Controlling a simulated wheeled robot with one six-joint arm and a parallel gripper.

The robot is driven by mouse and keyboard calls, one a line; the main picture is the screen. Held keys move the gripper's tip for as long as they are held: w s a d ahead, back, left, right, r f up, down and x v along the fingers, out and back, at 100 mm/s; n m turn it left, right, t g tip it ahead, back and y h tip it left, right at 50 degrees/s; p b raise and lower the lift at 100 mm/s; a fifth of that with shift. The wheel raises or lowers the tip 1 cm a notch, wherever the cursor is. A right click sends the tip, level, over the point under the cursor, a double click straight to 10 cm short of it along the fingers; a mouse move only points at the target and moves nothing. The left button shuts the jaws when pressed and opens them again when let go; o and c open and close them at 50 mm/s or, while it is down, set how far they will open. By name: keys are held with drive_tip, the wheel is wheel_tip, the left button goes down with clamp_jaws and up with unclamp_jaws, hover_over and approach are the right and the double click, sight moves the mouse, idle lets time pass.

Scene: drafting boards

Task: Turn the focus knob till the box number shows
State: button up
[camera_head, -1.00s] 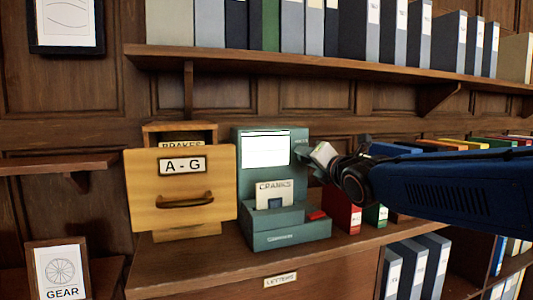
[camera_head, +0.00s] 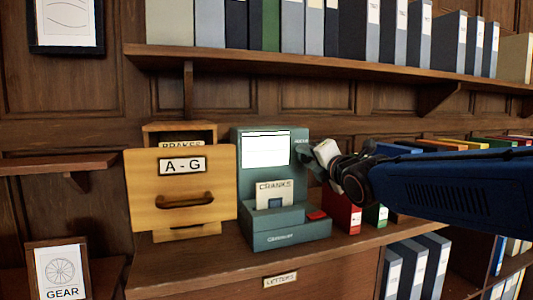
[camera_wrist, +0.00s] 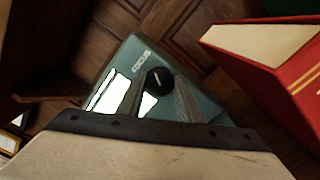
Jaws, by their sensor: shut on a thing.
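The teal reader (camera_head: 265,225) stands on the wooden cabinet, with a lit white screen (camera_head: 265,149). The screen has a dark line near its top, and no number is readable on it. A card marked CRANKS (camera_head: 274,195) sits in the reader's front, beside a red button (camera_head: 316,215). The black focus knob (camera_wrist: 158,81) has a pale pointer line and lies beside the FOCUS lettering in the wrist view. My gripper (camera_head: 318,157) is at the reader's right side. In the wrist view its fingers (camera_wrist: 160,98) are shut on the knob from either side.
A yellow A-G file drawer (camera_head: 180,190) stands left of the reader. A red binder (camera_head: 342,212) and a green one (camera_head: 376,215) stand close under my arm. A shelf of binders (camera_head: 330,62) runs above.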

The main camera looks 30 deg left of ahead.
drive_tip(key=m, duration=0.5)
drive_tip(key=shift+m, duration=0.5)
drive_tip(key=shift+m, duration=1.7)
drive_tip(key=shift+f, duration=0.1)
drive_tip(key=shift+m, duration=0.9)
drive_tip(key=o, duration=1.1)
drive_tip(key=shift+c, duration=0.2)
